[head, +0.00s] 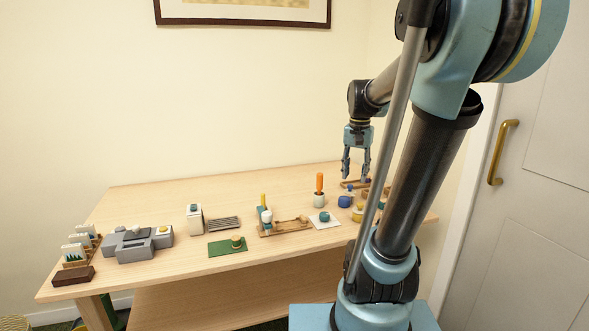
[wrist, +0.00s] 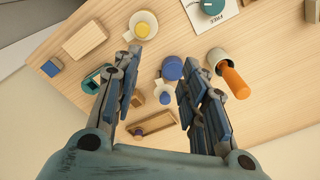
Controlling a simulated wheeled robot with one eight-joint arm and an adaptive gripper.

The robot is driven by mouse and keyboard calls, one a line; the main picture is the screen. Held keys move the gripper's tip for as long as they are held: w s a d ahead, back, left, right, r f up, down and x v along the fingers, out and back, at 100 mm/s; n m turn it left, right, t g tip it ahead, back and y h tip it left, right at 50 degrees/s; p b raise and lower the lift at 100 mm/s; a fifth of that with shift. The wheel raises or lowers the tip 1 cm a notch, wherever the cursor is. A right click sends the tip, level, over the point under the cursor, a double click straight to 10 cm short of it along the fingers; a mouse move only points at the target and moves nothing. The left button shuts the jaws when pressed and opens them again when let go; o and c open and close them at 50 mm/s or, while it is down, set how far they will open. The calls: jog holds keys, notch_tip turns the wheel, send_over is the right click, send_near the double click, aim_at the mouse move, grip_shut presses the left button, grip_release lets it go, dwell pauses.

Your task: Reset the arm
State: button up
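My gripper (head: 356,172) hangs from my raised arm over the right end of the wooden table, its two fingers pointing down and apart. In the wrist view the fingers (wrist: 160,68) are also spread, with nothing held between them. A blue pot-like thing (wrist: 172,68) and a small blue-topped piece (wrist: 165,96) show in the gap, and they appear to stand on the table below. In the head view the blue pot (head: 344,201) is below and a little left of the gripper.
The wooden table (head: 150,205) carries grey blocks (head: 135,249), a green mat (head: 222,249), a white box (head: 194,219) and an orange-handled tool in a cup (head: 319,190). The wrist view shows a yellow-filled cup (wrist: 143,26) and a wooden tray (wrist: 150,126). A door (head: 540,200) is at right.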

jog(key=s+a+f+n+t, duration=0.1)
jog(key=s+f+n, duration=0.4)
jog(key=s+f, duration=0.9)
jog(key=s, duration=0.4)
jog(key=shift+a+f, duration=0.35)
jog(key=shift+f, duration=0.05)
jog(key=shift+s, duration=0.1)
jog(key=shift+w+f, duration=0.2)
jog(key=shift+w, duration=0.25)
dwell(1.7)
